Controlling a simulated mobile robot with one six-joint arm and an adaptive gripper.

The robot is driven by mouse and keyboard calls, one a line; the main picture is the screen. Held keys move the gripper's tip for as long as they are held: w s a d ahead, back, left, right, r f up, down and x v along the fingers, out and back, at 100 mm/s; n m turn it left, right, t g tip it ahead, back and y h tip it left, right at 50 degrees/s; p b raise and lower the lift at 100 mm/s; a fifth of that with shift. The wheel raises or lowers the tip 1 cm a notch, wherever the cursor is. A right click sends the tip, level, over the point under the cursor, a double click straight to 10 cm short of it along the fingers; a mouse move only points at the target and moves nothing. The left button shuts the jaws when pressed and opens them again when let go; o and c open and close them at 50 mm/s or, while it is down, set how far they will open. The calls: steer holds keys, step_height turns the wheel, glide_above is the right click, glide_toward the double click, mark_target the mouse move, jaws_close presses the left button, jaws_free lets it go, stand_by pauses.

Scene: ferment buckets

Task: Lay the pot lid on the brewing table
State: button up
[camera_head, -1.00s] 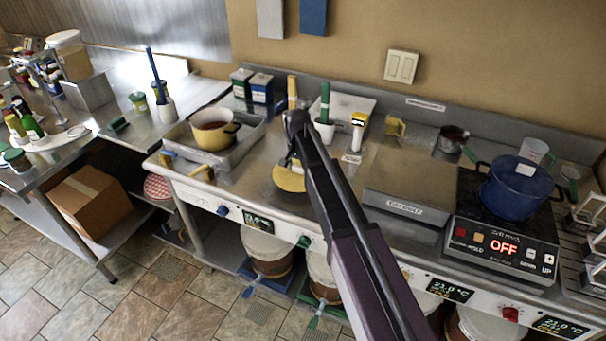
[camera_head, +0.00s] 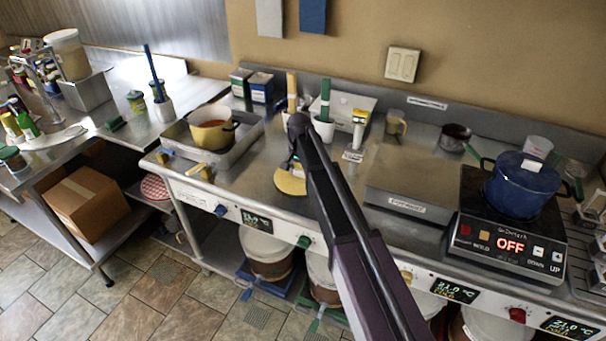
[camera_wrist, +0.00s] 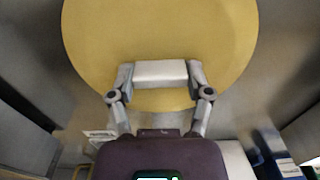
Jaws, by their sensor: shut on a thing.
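The pot lid is a round yellow disc (camera_head: 290,183), low over the steel brewing table (camera_head: 245,170), left of the middle. I cannot tell whether it touches the surface. It fills the upper middle of the wrist view (camera_wrist: 160,35). My gripper (camera_wrist: 160,76) is shut on a pale bar at the lid's near side, which looks like its handle. In the head view my arm partly hides the gripper (camera_head: 293,163) and the lid's right side. A yellow pot (camera_head: 212,130) without a lid, holding orange-brown contents, stands in a grey tray to the left.
White containers with utensils (camera_head: 323,130) stand behind the lid. A flat raised metal plate (camera_head: 405,185) lies to the right, then a blue pot (camera_head: 518,185) on a black hotplate (camera_head: 508,238). The tray (camera_head: 250,133) borders the left. Bare steel lies around the lid.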

steer(key=shift+f, duration=0.15)
steer(key=o, duration=1.2)
steer(key=shift+r, duration=0.2)
step_height(320, 180, up, 12)
steer(key=p, duration=1.2)
stand_by(0.4)
